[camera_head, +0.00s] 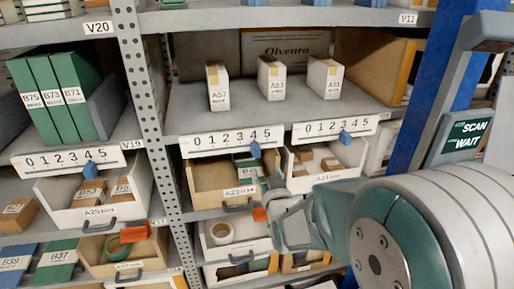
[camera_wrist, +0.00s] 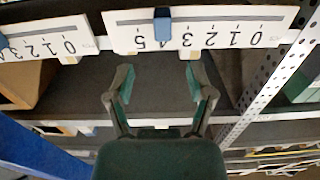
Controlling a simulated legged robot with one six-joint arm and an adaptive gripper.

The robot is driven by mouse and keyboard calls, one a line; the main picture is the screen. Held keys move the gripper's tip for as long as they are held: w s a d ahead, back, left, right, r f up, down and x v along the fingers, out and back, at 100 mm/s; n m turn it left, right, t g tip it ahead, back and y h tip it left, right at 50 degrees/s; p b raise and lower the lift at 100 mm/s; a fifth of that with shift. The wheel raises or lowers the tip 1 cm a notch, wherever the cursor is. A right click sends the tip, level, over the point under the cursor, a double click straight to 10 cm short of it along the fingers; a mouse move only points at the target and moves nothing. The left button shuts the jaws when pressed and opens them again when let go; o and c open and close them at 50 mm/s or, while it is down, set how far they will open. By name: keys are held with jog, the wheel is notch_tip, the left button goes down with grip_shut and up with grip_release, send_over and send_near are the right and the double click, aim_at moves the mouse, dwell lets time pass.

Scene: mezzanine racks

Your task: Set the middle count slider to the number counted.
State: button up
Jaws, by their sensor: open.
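The middle count slider is a white scale (camera_head: 205,146) marked 0 to 5 on a shelf edge, with a blue knob (camera_head: 255,149) below the 4. In the wrist view the scale (camera_wrist: 225,38) is upside down, and the knob (camera_wrist: 162,24) covers the 4. Three white boxes stand on the shelf above it: A57 (camera_head: 218,92), A53 (camera_head: 272,83) and A51 (camera_head: 324,85). My gripper (camera_head: 273,212) is open and empty, below and in front of the scale. In the wrist view my gripper's fingers (camera_wrist: 162,82) are apart, one on each side of the knob's line, not touching it.
Similar sliders sit left (camera_head: 60,160) and right (camera_head: 330,128). Below the middle scale is an open bin, A23 (camera_head: 207,190), with boxes inside. A perforated upright (camera_head: 142,100) stands left, a blue post (camera_head: 425,90) right. A screen (camera_head: 466,137) reads SCAN and WAIT.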

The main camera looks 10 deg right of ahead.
aim_at(256, 153)
jog(key=w, duration=1)
jog(key=shift+w+a, duration=0.2)
jog(key=shift+a, duration=0.1)
grip_shut()
